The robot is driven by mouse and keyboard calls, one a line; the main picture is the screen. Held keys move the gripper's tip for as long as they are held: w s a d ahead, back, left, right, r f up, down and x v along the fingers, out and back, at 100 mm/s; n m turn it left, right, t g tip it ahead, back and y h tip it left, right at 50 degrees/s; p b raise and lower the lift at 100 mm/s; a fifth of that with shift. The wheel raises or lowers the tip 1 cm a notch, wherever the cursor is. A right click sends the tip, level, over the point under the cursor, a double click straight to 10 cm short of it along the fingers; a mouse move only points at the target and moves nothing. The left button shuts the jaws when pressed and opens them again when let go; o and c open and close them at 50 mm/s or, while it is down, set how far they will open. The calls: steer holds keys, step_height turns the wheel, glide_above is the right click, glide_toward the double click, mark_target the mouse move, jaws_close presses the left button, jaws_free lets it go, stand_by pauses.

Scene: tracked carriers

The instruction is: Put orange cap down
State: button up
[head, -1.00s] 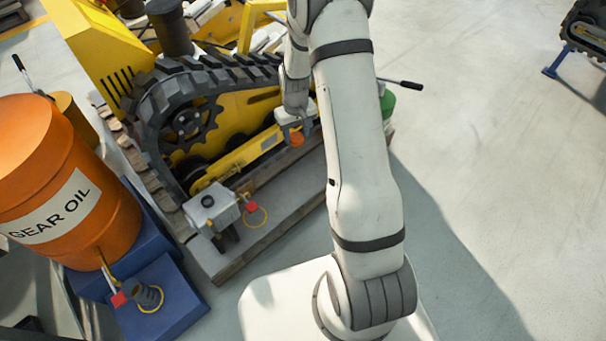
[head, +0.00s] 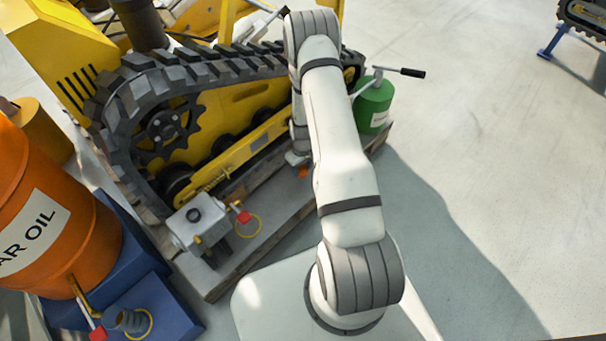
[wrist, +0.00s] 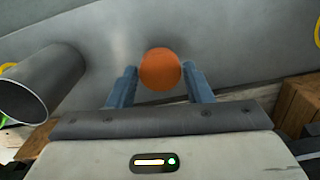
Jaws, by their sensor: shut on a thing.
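The orange cap (wrist: 160,70) is round and sits between the two blue fingers of my gripper (wrist: 160,86) in the wrist view. My gripper is shut on it. In the head view only a small orange piece of the cap (head: 304,171) shows beside my arm, near the right part of the pallet. My arm hides most of the gripper (head: 299,161) there. A grey surface lies behind the cap in the wrist view; I cannot tell whether the cap touches it.
A grey open pipe (wrist: 40,82) is left of my gripper. The tracked carrier (head: 215,115) stands on a pallet beside a grey box (head: 198,222). A green can (head: 373,104) stands behind my arm. An orange oil drum (head: 45,215) is left; open floor (head: 480,150) is right.

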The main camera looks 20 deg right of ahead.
mark_target(303, 170)
steer(key=shift+f+b, duration=0.6)
steer(key=shift+f, duration=1.05)
steer(key=shift+f, duration=0.2)
steer(key=o, duration=1)
steer(key=shift+r, duration=0.15)
